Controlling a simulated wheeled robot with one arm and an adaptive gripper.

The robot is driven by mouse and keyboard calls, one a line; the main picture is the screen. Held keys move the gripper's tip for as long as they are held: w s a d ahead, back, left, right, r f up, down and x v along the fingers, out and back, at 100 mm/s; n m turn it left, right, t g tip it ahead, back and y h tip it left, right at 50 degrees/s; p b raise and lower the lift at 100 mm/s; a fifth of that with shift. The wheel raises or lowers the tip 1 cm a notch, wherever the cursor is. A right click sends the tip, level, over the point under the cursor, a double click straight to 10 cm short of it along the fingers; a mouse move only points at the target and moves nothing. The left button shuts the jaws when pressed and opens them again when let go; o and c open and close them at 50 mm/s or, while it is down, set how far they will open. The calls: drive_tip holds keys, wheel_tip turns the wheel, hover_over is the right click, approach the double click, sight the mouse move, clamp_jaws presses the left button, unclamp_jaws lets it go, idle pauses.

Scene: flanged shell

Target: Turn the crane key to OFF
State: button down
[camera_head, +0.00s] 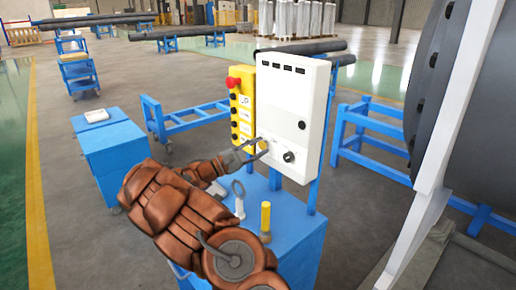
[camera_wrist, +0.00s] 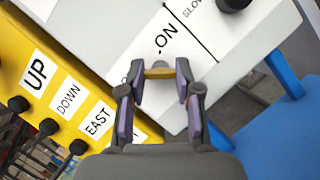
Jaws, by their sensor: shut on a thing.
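The crane key (camera_wrist: 160,73) is a small brass-coloured piece on the white control box (camera_head: 296,95). In the wrist view it lies between the fingertips of my gripper (camera_wrist: 160,76), which is shut on it. The "ON" label is just beyond the key; I cannot read an OFF label, and part of the lettering beside the fingers is hidden.
A yellow pendant (camera_head: 242,105) with black buttons and a red button stands close left of the box. A black knob (camera_head: 289,157) is right of my fingers. A large dark flanged shell (camera_head: 430,85) stands right.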

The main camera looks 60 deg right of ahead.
drive_tip(key=c, duration=0.8)
unclamp_jaws()
drive_tip(key=v, duration=1.2)
drive_tip(key=s+a+r+m+t+y, duration=0.1)
drive_tip(key=s+a+r+m+y, duration=0.1)
drive_tip(key=s+a+y, duration=0.45)
drive_tip(key=s+a+r+m+y, duration=0.1)
drive_tip(key=s+a+m+y, duration=0.15)
drive_tip(key=s, duration=0.75)
drive_tip(key=s+a+f+t+y, duration=0.2)
drive_tip(key=s+a+f+y, duration=0.1)
drive_tip(key=a, duration=0.7)
drive_tip(key=s+a+f+n+t+y, duration=0.1)
drive_tip(key=s+a+f+t+y, duration=0.2)
drive_tip(key=a, duration=0.6)
drive_tip(key=s+a+f+n+t+y, duration=0.1)
drive_tip(key=s+a+f+t+y, duration=0.1)
drive_tip(key=a, duration=0.8)
drive_tip(key=shift+s+a+f+t+y, duration=0.3)
drive_tip(key=shift+s+f+t+y, duration=0.15)
drive_tip(key=shift+s+t, duration=0.25)
